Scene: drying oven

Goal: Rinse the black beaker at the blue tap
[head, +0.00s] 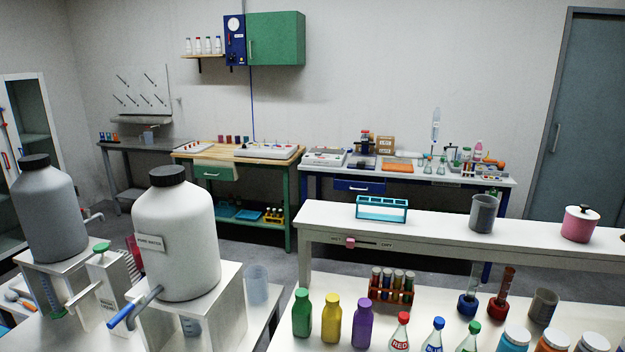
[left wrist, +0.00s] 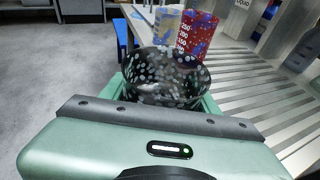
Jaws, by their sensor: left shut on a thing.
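The black beaker (left wrist: 165,76), dark and covered in pale specks, shows in the left wrist view. My left gripper (left wrist: 166,98) is shut on it, with a green finger on either side. Its lower part is hidden behind the gripper body. In the head view, a blue tap (head: 121,317) sticks out at the lower left, from the base of a big white bottle (head: 182,235) with a black cap and a "PURE WATER" label. Neither gripper shows in the head view, so the beaker's place relative to the tap cannot be told.
A ribbed pale surface (left wrist: 255,85) lies to the right; grey floor (left wrist: 60,70) is at left. A grey bottle (head: 49,212) stands left of the white one.

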